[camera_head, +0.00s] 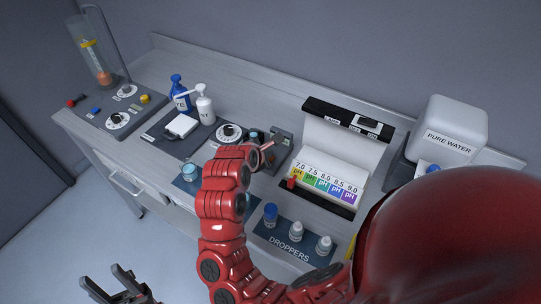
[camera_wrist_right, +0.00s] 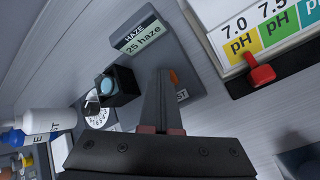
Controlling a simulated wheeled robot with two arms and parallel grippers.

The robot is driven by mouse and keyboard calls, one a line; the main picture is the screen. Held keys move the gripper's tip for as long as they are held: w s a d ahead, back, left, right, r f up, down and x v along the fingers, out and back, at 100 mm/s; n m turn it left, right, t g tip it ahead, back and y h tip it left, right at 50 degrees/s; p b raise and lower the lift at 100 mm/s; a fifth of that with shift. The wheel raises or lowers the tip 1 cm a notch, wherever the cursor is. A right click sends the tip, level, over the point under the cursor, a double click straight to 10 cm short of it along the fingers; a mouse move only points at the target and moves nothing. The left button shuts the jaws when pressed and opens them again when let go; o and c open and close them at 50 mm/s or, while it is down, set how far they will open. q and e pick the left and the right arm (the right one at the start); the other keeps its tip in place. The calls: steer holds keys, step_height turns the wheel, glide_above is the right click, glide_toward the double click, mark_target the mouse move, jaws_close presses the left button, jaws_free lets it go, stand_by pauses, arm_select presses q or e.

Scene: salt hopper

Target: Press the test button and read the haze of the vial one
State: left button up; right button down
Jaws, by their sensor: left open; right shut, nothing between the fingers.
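The haze meter (camera_head: 283,138) is a grey unit at the middle of the counter. In the right wrist view its display (camera_wrist_right: 141,36) reads "HAZE 25 haze". A vial with a pale blue top (camera_wrist_right: 107,85) sits in the meter's black holder (camera_wrist_right: 123,82). My left gripper (camera_head: 122,281) is open and empty, low at the left.
A pH colour chart box (camera_head: 337,145) with a red slider (camera_head: 292,183) stands right of the meter. A dropper mat (camera_head: 262,236) with several bottles lies in front.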

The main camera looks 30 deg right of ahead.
steer(key=shift+r, duration=0.9)
steer(key=shift+r, duration=0.1)
step_height(320, 180, up, 5)
steer(key=shift+f, duration=0.1)
stand_by(0.3)
stand_by(0.8)
